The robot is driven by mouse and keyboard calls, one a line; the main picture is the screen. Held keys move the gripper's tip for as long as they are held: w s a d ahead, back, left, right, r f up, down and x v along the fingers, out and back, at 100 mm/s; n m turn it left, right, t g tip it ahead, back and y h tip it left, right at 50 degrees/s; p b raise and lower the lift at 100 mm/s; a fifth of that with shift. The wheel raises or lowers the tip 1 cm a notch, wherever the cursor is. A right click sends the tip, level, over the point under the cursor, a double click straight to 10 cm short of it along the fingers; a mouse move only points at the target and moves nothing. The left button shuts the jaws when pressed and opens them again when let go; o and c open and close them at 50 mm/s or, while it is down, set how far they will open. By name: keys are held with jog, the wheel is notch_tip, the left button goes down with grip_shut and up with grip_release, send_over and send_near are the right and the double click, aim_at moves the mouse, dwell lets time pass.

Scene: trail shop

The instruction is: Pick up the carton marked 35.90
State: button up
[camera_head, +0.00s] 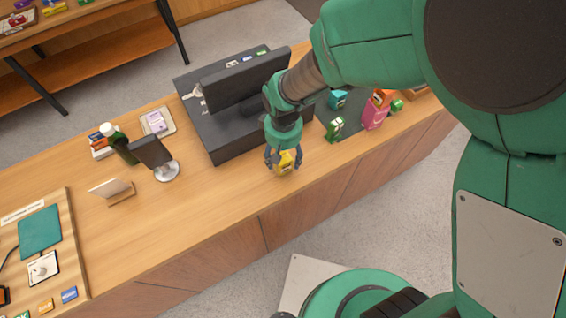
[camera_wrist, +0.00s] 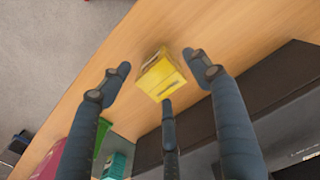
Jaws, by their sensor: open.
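A small yellow carton (camera_head: 286,164) sits on the wooden counter in front of the dark till. It also shows in the wrist view as a yellow box (camera_wrist: 159,75). No marking on it is readable in either view. My gripper (camera_head: 284,162) is above the carton and open, its fingers spread. In the wrist view my gripper's fingers (camera_wrist: 160,85) stand around the carton, two at the sides and one below, with gaps visible. Part of the carton is hidden behind the fingers in the head view.
The till (camera_head: 232,95) stands close behind my gripper. A green box (camera_head: 334,130), a teal box (camera_head: 338,99) and a pink bag (camera_head: 375,113) stand to the right. A card reader (camera_head: 155,155) and dark bottle (camera_head: 119,145) stand left. Counter left of the carton is clear.

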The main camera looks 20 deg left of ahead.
jog(key=shift+f+b, duration=0.45)
jog(key=shift+f, duration=1.85)
jog(key=shift+s, duration=0.1)
jog(key=c, duration=1.3)
